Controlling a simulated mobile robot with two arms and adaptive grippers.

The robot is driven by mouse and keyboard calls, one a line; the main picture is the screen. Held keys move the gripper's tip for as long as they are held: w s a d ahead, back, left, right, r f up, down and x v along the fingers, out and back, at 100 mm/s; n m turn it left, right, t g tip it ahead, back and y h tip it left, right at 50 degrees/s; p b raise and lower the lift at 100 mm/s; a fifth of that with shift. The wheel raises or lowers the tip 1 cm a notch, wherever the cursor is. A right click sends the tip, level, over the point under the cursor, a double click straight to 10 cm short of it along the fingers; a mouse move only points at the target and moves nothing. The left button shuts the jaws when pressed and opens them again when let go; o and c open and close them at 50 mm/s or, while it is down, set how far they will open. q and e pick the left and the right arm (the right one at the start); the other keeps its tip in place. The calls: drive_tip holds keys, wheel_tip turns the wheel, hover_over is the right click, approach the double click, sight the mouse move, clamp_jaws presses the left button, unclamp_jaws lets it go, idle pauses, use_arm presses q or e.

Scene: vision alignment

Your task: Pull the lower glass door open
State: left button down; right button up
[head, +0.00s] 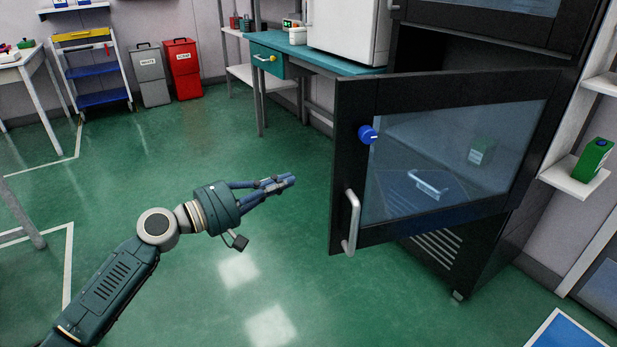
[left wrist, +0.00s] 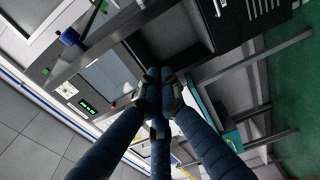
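The lower glass door (head: 450,150) of the dark cabinet stands swung out, with a dark frame and a clear pane. Its upright silver handle (head: 352,222) is at the free left edge, below a blue knob (head: 367,134). Dark interior shows above the door. My left gripper (head: 284,184) is left of the handle, apart from it and touching nothing. Its blue fingers are drawn together, and their tips meet with nothing visible between them in the left wrist view (left wrist: 162,78). My right gripper is in neither view.
The green floor (head: 230,285) around my left arm is clear. A teal workbench (head: 330,63) stands behind the door. Red (head: 182,70) and grey (head: 150,75) bins and a cart (head: 92,70) are at the back left. A wall shelf (head: 575,188) holds a green carton (head: 592,162) at right.

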use_arm(q)
drive_tip(key=w+d+p, duration=0.1)
drive_tip(key=w+d, duration=0.1)
drive_tip(key=d, duration=0.6)
drive_tip(key=shift+d, duration=0.2)
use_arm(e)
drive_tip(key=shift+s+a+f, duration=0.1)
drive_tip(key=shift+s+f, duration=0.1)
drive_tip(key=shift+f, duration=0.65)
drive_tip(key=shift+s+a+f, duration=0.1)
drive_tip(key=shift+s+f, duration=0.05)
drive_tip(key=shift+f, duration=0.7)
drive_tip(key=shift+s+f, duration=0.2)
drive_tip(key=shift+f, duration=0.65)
use_arm(q)
drive_tip(key=shift+s+d+p, duration=0.1)
drive_tip(key=shift+p, duration=0.2)
